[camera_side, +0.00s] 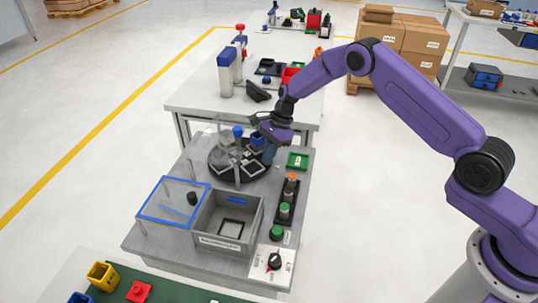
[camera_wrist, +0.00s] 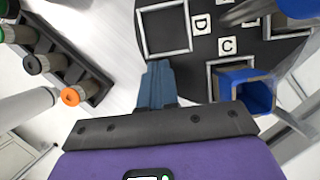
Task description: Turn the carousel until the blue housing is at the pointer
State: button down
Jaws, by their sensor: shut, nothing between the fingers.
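The carousel is a black disc (camera_side: 222,163) with grey square frames on the worktable in the side view; its edge also shows in the wrist view (camera_wrist: 200,75), with letter tags C and D. The blue housing (camera_side: 257,140), a hollow square block, sits at a frame on the disc's far right side. In the wrist view the blue housing (camera_wrist: 247,93) is right of my fingers, near tag C. My gripper (camera_side: 269,160) is shut and empty, fingers pointing down at the disc's right edge; the fingertips (camera_wrist: 157,66) appear beside an empty frame. Contact is unclear. I cannot make out the pointer.
A post with a blue cap (camera_side: 238,132) rises by the disc. A grey bin (camera_side: 213,246) and a blue-rimmed clear cover (camera_side: 150,213) stand in front. A black rack of capped cylinders (camera_side: 286,208) and a green tray (camera_side: 297,161) are to the right.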

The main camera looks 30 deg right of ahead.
aim_at(244, 177)
jog(key=shift+s+a+m+t, duration=0.55)
jog(key=shift+a+m, duration=0.2)
jog(key=shift+m, duration=0.35)
dwell(0.4)
jog(key=shift+s+a+m+t, duration=0.3)
jog(key=shift+a+m, duration=0.35)
jog(key=shift+m, duration=0.15)
jog(key=shift+s+a+m+t, duration=0.15)
jog(key=shift+a+m+t, duration=0.1)
jog(key=shift+a+m, duration=0.45)
jog(key=shift+s+a+m+t+h, duration=0.1)
jog(key=shift+a+m+t+h, duration=0.35)
jog(key=shift+a+m, duration=1.3)
jog(key=shift+m, duration=0.15)
jog(key=shift+a, duration=0.25)
